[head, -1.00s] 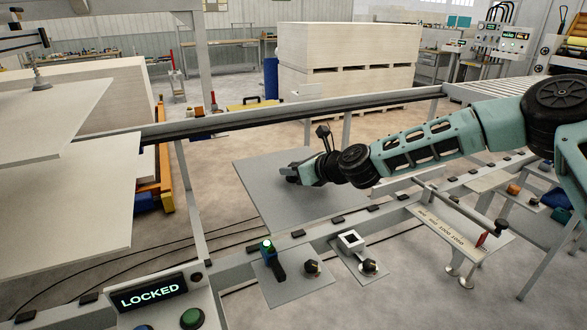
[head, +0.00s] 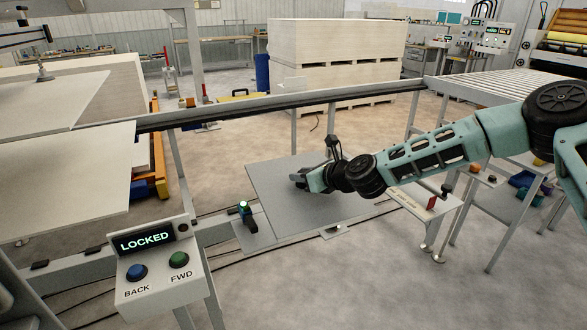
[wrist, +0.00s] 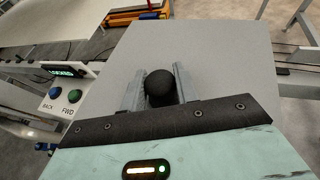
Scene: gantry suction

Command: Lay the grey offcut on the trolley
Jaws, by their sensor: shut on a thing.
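The grey offcut (head: 345,210) is a large flat grey sheet in the middle of the head view, held out over the front rail. My gripper (head: 297,181) is above its left part. In the wrist view, my gripper (wrist: 160,75) is shut around a black round knob (wrist: 159,88) that stands on the offcut (wrist: 215,60). The offcut's lower part is hidden behind my wrist there. I cannot tell for certain which thing is the trolley.
A control box (head: 160,255) reading LOCKED, with BACK and FWD buttons, stands at the lower left. A small device with a green light (head: 246,215) is beside the offcut's left edge. Pale panels (head: 60,180) jut in from the left. The floor (head: 390,285) at the lower right is bare.

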